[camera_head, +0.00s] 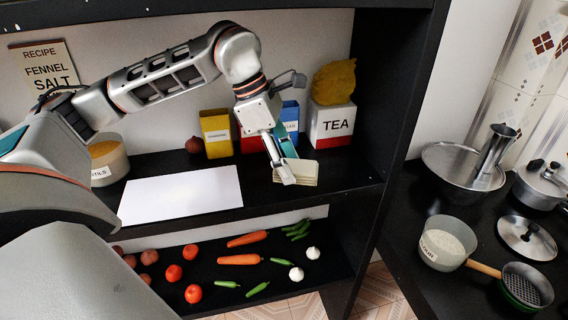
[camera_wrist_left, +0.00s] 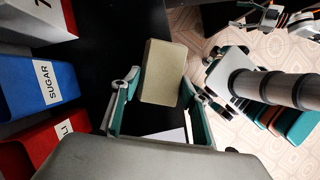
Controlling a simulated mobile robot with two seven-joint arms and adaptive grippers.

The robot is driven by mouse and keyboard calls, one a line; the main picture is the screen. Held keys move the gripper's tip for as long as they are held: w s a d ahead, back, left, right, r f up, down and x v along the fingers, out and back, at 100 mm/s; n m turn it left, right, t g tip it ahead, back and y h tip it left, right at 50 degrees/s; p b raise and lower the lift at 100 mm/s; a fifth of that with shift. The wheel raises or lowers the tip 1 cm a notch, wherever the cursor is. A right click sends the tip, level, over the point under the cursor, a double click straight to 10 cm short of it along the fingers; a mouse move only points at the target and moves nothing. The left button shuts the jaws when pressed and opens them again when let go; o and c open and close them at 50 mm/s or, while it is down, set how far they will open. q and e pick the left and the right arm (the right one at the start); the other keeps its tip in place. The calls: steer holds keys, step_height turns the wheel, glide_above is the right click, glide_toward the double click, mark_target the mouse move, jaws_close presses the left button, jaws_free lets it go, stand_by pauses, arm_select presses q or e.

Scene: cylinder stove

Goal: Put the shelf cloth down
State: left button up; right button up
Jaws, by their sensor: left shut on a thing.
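The shelf cloth, a beige folded block (camera_head: 301,173), is at the front right of the upper black shelf in the head view. It also shows as a beige block (camera_wrist_left: 162,72) in the left wrist view, between the fingers. My left gripper (camera_head: 283,168) is shut on it, its fingers (camera_wrist_left: 160,105) at its sides. The wrist view shows the cloth across the shelf's front edge. I cannot tell whether it touches the shelf.
A white sheet (camera_head: 181,195) lies left on the upper shelf (camera_head: 262,200). Yellow, red and blue boxes and the TEA box (camera_head: 331,124), topped by a yellow bundle (camera_head: 334,82), stand behind. Vegetables lie on the lower shelf.

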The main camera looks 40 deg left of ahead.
arm_select(q)
steer(key=shift+w+a, duration=0.95)
steer(key=shift+a, duration=0.15)
steer(key=shift+f, duration=1.75)
steer(key=shift+f, duration=0.1)
steer(key=o, duration=1.1)
steer(key=shift+a+r, duration=0.1)
steer(key=shift+r, duration=0.2)
steer(key=v, duration=0.4)
steer(key=shift+a+r, duration=0.1)
steer(key=shift+r, duration=0.1)
steer(key=s+a, duration=0.2)
steer(key=a, duration=0.1)
steer(key=s+a, duration=0.1)
steer(key=a, duration=0.3)
steer(key=s+a, duration=0.2)
steer(key=a, duration=0.1)
steer(key=shift+s+a+b, duration=0.3)
steer(key=shift+a+b, duration=0.05)
